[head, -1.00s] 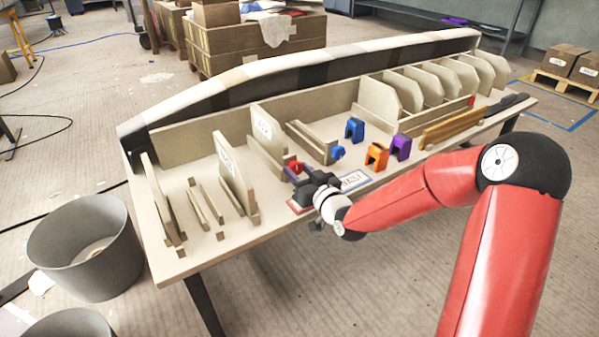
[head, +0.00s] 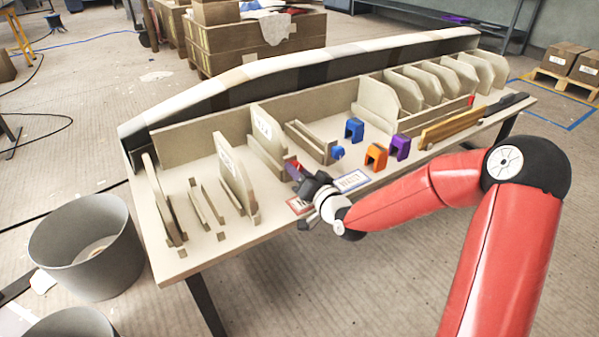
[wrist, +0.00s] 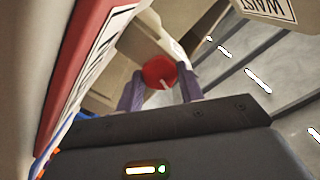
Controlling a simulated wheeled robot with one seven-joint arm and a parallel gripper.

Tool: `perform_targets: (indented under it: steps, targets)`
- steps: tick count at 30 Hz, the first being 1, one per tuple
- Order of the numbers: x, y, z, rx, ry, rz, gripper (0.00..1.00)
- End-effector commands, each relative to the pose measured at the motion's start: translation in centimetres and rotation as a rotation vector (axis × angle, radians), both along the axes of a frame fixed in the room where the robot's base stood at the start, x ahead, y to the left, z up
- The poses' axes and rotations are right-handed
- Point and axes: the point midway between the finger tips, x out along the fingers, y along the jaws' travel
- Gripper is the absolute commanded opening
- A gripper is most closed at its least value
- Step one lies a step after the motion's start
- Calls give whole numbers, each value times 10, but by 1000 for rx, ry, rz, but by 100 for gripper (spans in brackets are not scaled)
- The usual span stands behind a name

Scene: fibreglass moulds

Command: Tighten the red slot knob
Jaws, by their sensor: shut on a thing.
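The red knob (wrist: 159,71) shows in the wrist view as a round red head with a short white line across it. It sits between the two grey-purple fingers of my gripper (wrist: 161,80), which are shut on it from both sides. In the head view my gripper (head: 298,173) is at the front edge of the table, left of its middle, beside an upright board. Only a little red shows there, at the fingertips, and the dark gripper body hides the rest. The slot around the knob is mostly hidden.
A blue-bordered label (head: 352,180) and a red-edged label (head: 299,205) lie by my gripper. Blue (head: 354,129), orange (head: 376,156) and purple (head: 400,147) blocks stand to the right. An upright labelled board (head: 234,175) is close on the left.

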Motion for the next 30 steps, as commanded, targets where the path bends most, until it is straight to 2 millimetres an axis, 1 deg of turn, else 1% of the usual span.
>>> perform_targets:
  steps: [9,10,14,23,26,30]
  targets:
    - [0,0,-1,0,2,0,14]
    - [0,0,-1,0,2,0,41]
    - [0,0,-1,-1,1,0,58]
    - [-1,-1,0,0,0,-1,59]
    - [-8,-6,0,-2,1,-1,59]
    - [-27,-19,0,-3,1,-3,59]
